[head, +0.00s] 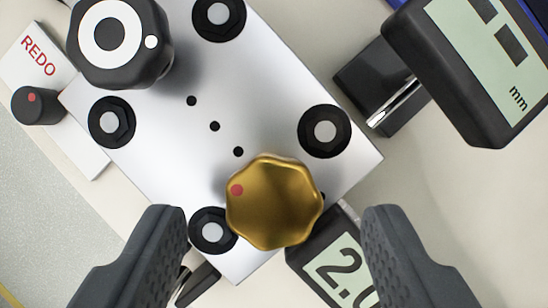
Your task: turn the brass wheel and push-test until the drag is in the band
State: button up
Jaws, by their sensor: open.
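The brass wheel (276,203) is a lobed knob with a red dot on its left side. It sits at the lower end of a silver plate (270,75) that lies diagonally in view. My gripper (275,245) is open, with one dark finger at the lower left and one at the lower right. The wheel shows between and a little above the fingers in the picture; no contact is visible. A display (340,268) below the wheel reads "2.0" in part; its right side is hidden by my right finger.
A black knob (118,40) with a white dot stands at the plate's upper left. A "REDO" label (38,56) and a small dark knob with a red dot (36,104) are at the left. A dark "mm" gauge (470,70) stands upper right. Black nuts (325,131) mark the plate's corners.

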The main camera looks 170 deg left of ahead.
jog(key=shift+x, duration=0.8)
jog(key=c, duration=1)
jog(key=shift+o, duration=0.2)
jog(key=shift+r, duration=0.1)
jog(key=shift+a+m+h, duration=0.1)
jog(key=shift+m+h, duration=0.3)
jog(key=shift+m, duration=0.6)
